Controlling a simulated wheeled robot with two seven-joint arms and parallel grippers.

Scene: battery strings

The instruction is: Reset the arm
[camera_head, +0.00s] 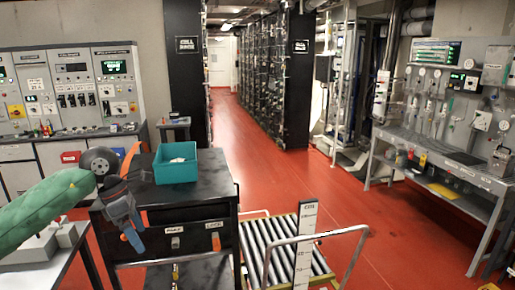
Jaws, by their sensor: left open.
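My left arm with its green sleeve comes in from the left. My left gripper (129,228) hangs downward in front of the left part of a black cart (215,167). It is open, and I see nothing held in it. An orange tip shows at its lower end. A teal bin (176,164) stands on the cart top, to the right of and beyond the gripper, apart from it. A small pale item lies in the bin, too small to name. My right gripper is not in view.
A roller cart (285,252) with metal rails stands right of the black cart. A grey workbench (455,170) lines the right wall, and control panels (70,90) line the left. Black battery racks (268,85) stand behind. The red floor (350,215) between is clear.

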